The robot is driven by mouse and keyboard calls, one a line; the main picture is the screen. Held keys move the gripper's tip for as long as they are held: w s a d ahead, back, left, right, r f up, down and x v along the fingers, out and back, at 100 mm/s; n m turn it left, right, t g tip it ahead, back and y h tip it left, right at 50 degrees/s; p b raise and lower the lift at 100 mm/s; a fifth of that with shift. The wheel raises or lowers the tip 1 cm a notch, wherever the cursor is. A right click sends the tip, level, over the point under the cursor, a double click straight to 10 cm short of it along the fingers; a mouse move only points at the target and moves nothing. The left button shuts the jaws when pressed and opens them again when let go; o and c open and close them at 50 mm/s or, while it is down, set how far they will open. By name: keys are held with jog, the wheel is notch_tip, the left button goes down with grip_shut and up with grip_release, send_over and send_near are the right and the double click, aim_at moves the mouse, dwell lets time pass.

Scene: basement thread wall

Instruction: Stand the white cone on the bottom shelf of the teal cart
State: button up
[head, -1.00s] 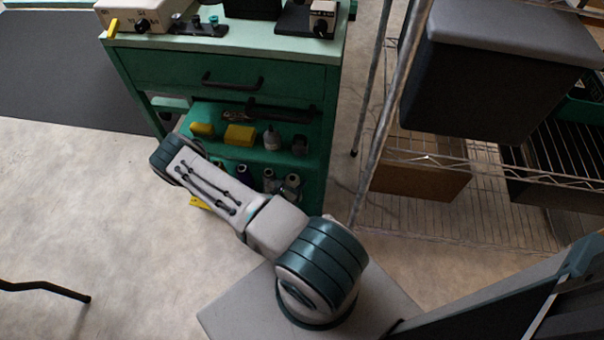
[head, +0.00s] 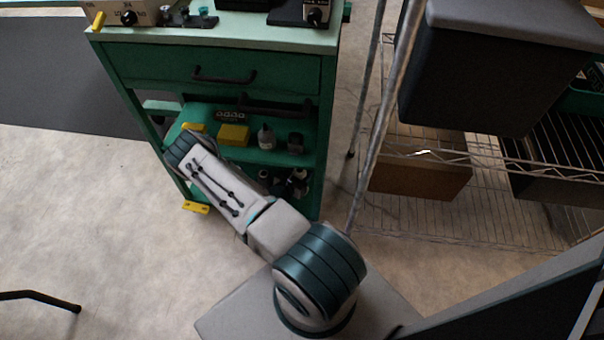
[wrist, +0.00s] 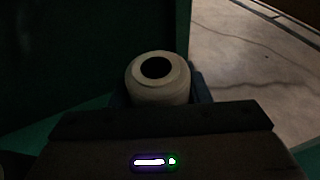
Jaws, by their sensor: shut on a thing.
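The teal cart (head: 290,75) stands upper left of centre in the head view, with a drawer above open shelves. My arm reaches across its lower left front and hides much of the bottom shelf. The white cone (wrist: 158,92) shows in the wrist view, its round end with a dark hole facing the camera. My gripper (wrist: 160,98) is shut on it, with a finger on either side. A dark green cart panel and a strip of green surface lie close beside it. In the head view I cannot clearly make out the gripper or cone; whether the cone touches the shelf is unclear.
The shelf above holds a yellow box (head: 233,135), a small bottle (head: 266,137) and a dark item. Small dark and pale items show below it. A wire rack (head: 400,150) with a grey bin (head: 500,75) stands right of the cart.

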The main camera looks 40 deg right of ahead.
jog(key=shift+f, duration=0.1)
jog(key=o, duration=1.1)
jog(key=shift+c, duration=0.2)
jog(key=shift+r, duration=0.2)
jog(key=p+v, duration=0.3)
jog(key=v, duration=0.9)
jog(key=shift+p, duration=0.3)
jog(key=shift+f, duration=0.1)
